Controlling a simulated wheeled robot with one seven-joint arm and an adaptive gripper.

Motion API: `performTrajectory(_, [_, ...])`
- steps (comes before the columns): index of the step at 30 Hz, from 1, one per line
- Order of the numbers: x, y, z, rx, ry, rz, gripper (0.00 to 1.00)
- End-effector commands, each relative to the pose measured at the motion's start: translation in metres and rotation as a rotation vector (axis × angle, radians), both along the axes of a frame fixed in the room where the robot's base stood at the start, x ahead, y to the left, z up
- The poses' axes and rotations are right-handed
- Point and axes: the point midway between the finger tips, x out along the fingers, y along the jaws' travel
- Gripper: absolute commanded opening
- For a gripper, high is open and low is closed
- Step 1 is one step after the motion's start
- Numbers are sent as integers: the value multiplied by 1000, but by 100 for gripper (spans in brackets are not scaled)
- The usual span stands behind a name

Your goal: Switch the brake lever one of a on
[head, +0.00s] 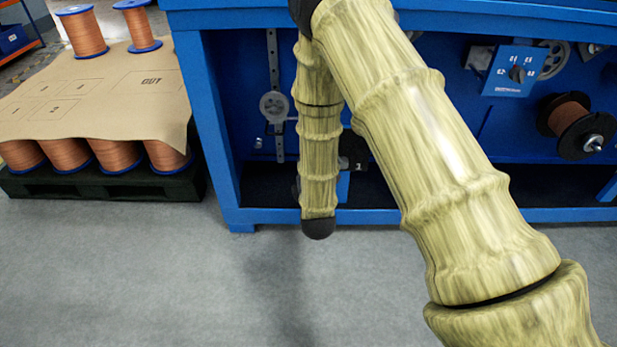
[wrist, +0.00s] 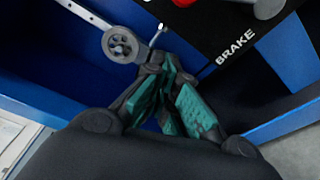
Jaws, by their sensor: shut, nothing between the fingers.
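My gripper (wrist: 166,68) shows in the wrist view with its teal-padded fingers together and nothing between them. A black panel (wrist: 205,40) with the white word BRAKE is beyond the fingertips, to their upper right.
A grey pulley wheel (wrist: 120,45) on a slotted bar is left of the fingertips; it also shows in the head view (head: 274,106). The blue machine frame (head: 213,110) surrounds the bay. A dial box (head: 512,72) and a wire spool (head: 577,126) are right. Copper spools stand left.

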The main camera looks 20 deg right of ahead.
Motion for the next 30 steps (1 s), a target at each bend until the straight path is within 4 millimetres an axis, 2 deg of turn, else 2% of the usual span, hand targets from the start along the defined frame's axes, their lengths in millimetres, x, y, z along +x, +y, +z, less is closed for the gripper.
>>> performTrajectory(6, [28, -6, -3, 1, -2, -3, 0])
performTrajectory(18, [11, -33, 9, 0, -1, -2, 0])
performTrajectory(30, [8, -38, 12, 0, 0, 0, 0])
